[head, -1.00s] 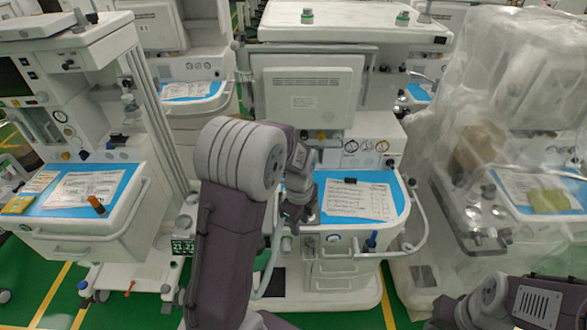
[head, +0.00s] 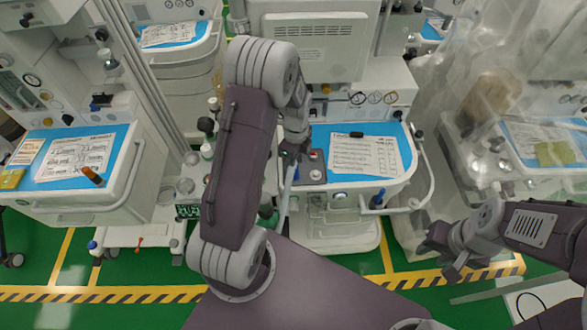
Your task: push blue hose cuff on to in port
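My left gripper (head: 293,157) is over the left end of the middle cart's worktop, by a small grey panel with red and white round parts (head: 313,167). A pale hose (head: 286,200) runs down from its fingertips past the cart's front edge. The fingers are small and partly hidden, so I cannot tell whether they are shut on the hose. I cannot make out a blue cuff or the in port; my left arm covers part of the cart's left side. My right gripper (head: 441,257) is open and empty, low at the right, off the cart.
The middle cart's blue worktop (head: 404,150) holds a printed sheet (head: 366,157) and a black object (head: 356,134). A blue upright piece (head: 377,198) stands at its front. A plastic-draped cart (head: 480,140) is at right, another cart (head: 130,185) at left.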

